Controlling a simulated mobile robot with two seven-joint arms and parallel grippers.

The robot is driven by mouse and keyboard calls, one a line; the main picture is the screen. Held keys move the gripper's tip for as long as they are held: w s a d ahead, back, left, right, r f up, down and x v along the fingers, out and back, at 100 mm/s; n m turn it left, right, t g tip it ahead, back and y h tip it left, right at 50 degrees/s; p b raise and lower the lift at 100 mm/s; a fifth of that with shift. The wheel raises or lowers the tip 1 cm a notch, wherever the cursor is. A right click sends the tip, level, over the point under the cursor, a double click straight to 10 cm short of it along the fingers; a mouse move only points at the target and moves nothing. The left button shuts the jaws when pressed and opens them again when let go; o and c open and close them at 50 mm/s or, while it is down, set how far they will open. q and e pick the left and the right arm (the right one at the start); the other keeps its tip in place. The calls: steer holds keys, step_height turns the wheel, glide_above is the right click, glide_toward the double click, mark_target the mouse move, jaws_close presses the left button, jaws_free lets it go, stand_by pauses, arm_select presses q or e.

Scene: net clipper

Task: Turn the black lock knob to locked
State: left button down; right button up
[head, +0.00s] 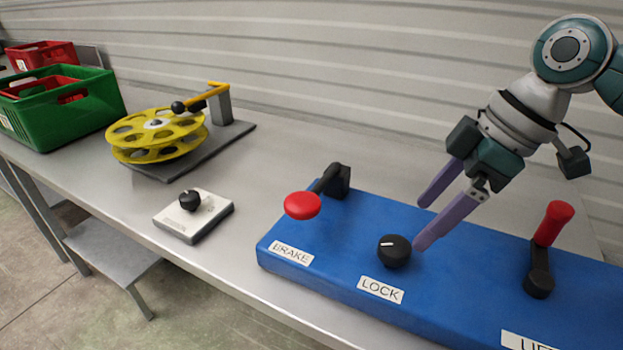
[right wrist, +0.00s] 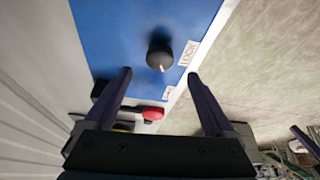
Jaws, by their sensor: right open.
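The black lock knob (head: 394,251) sits on the blue panel (head: 335,235), just behind the white LOCK label (head: 380,290). A pale mark line shows on the knob's top, pointing to the left in the head view. My right gripper (head: 418,224) is open, with its purple fingers slanting down close behind and to the right of the knob. In the right wrist view the knob (right wrist: 160,52) lies ahead, beyond the two open fingertips (right wrist: 158,74), with nothing between them. Whether a finger touches the knob I cannot tell.
On the panel, a red-ended brake lever (head: 302,205) stands left of the knob and a red-handled lever (head: 553,222) right. A grey box with a small knob (head: 194,215), a yellow reel (head: 157,135) and a green crate (head: 65,105) stand further left on the bench.

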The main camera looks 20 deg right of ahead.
mark_target(398, 245)
steer(key=b+x, duration=0.1)
steer(key=x, duration=0.5)
steer(key=shift+w+a+f, duration=0.1)
steer(key=shift+a+f, duration=0.1)
steer(key=shift+f, duration=0.1)
steer(key=shift+c, duration=0.2)
